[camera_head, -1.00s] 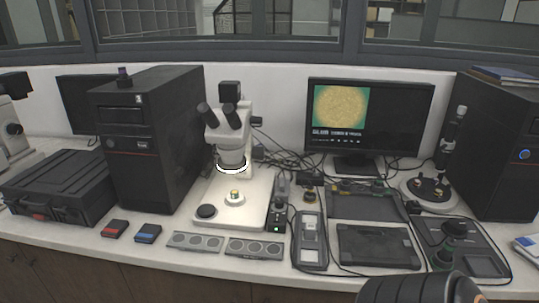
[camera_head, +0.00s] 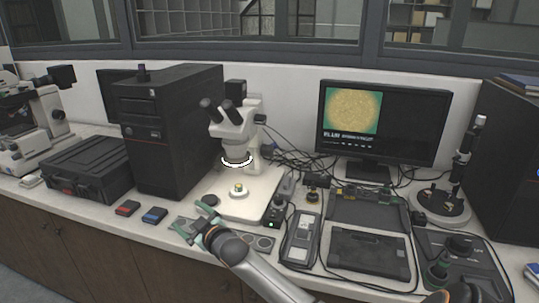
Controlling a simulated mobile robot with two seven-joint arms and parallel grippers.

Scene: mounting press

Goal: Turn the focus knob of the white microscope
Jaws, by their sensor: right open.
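The white microscope (camera_head: 236,122) stands upright on its pale base at the middle of the bench, with black eyepieces and a lit ring under its head. A dark knob (camera_head: 261,118) sticks out on the right side of its body; I cannot tell for sure that it is the focus knob.
A black computer tower (camera_head: 175,135) stands close left of the microscope, with a black case (camera_head: 88,168) further left. Another microscope (camera_head: 25,125) is at the far left. A monitor (camera_head: 382,120), cables and a handheld meter (camera_head: 300,238) fill the right side.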

